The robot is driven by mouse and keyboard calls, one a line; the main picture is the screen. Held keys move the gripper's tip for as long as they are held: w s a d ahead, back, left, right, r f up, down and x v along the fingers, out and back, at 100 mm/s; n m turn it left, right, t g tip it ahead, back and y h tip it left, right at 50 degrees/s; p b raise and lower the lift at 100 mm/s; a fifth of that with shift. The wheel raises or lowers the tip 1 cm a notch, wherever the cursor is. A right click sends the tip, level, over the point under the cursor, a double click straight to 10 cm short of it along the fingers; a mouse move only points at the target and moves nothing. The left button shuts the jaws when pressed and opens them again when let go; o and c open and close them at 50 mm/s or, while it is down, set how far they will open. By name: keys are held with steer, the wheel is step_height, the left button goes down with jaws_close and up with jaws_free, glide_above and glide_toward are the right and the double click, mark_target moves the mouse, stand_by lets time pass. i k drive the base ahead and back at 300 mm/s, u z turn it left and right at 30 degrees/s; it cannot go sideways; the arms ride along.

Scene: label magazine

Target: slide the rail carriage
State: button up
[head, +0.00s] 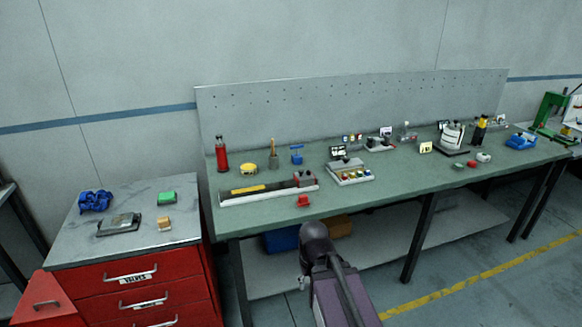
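A long low rail (233,200) with a pale front edge and a dark bed lies near the front left of the green bench. A yellow strip (248,189) lies along its left part. A small block with red and dark grey parts, apparently the rail carriage (303,179), sits at the rail's right end. My arm rises from the bottom centre in front of the bench, below and right of the rail. No gripper fingers can be made out, and nothing of my arm touches the rail.
A red block (303,201) lies just in front of the rail's right end. A tray (351,176) of small coloured parts stands right of it. A red bottle (222,155) and a yellow round tin (249,168) stand behind. The bench front (400,192) is mostly clear.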

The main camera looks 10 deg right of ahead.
mark_target(303, 181)
steer(key=u, duration=0.2)
steer(key=i, duration=1.3)
steer(key=z, duration=0.55)
